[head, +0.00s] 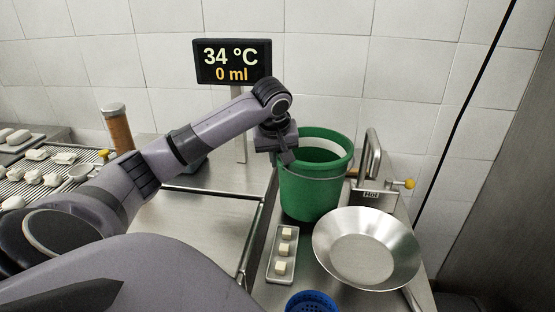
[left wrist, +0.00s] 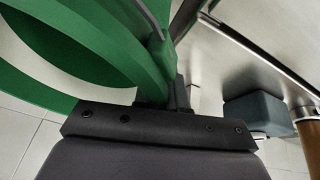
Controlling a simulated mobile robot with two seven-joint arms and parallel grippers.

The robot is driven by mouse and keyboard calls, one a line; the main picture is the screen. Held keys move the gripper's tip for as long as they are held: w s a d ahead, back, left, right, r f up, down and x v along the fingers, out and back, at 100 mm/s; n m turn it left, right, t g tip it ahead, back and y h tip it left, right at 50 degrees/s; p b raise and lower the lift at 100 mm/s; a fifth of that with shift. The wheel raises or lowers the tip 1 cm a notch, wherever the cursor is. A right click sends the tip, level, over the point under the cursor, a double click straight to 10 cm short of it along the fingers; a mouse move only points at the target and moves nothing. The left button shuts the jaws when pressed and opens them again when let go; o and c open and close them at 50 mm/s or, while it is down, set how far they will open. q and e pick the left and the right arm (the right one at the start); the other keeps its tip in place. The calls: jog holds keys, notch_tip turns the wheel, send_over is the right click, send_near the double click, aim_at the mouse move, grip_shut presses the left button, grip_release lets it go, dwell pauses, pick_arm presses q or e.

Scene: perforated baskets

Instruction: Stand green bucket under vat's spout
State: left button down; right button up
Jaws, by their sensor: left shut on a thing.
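The green bucket (head: 313,187) is upright at the right-hand counter, beside the hot tap; I cannot tell whether its base touches the surface. My left gripper (head: 287,157) is shut on the bucket's left rim. In the left wrist view the bucket (left wrist: 85,50) fills the upper left, with its wall between the fingers (left wrist: 168,65). A vat and its spout are not clearly visible; my left arm covers part of the counter. My right gripper is in neither view.
A tap marked Hot (head: 371,194), a wide steel pan (head: 345,225), a small tray of white cubes (head: 274,267) and a blue perforated basket (head: 311,301) crowd the right. Bare steel (head: 205,225) lies left.

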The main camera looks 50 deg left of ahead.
pick_arm(q)
jog(key=shift+f, duration=1.15)
jog(key=c, duration=1.2)
grip_release()
